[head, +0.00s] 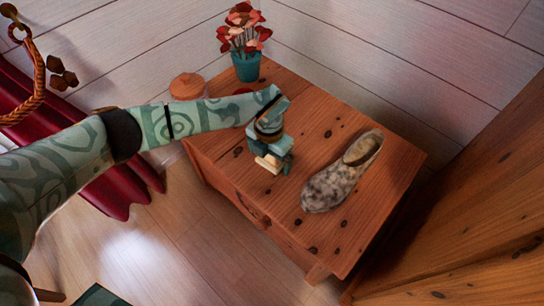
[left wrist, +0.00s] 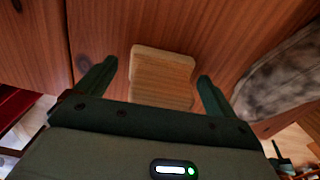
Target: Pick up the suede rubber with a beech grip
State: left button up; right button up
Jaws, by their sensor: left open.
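The suede rubber with a beech grip (left wrist: 161,72) shows in the left wrist view as a pale wooden block with rounded corners. It also shows in the head view as a small pale piece (head: 268,164) at my gripper, on the wooden bedside cabinet (head: 325,115). My left gripper (left wrist: 153,86) is open, with one finger to each side of the block's line; no grasp shows. In the head view my left gripper (head: 272,157) points down over the cabinet top and partly hides the rubber. The suede underside is hidden. My right gripper is not in view.
A mottled grey slipper (head: 343,173) lies on the cabinet to the right of my gripper. A teal pot with red flowers (head: 246,66) stands at the back corner. An orange lidded pot (head: 187,86) is behind my arm. Wooden panelling (head: 470,215) rises at right.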

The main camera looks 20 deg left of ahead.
pick_arm(q)
jog(key=shift+f, duration=0.1)
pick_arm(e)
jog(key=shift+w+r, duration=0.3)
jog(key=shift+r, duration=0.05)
pick_arm(q)
jog(key=shift+c, duration=0.3)
jog(key=c, duration=1)
jog(key=shift+c, duration=0.2)
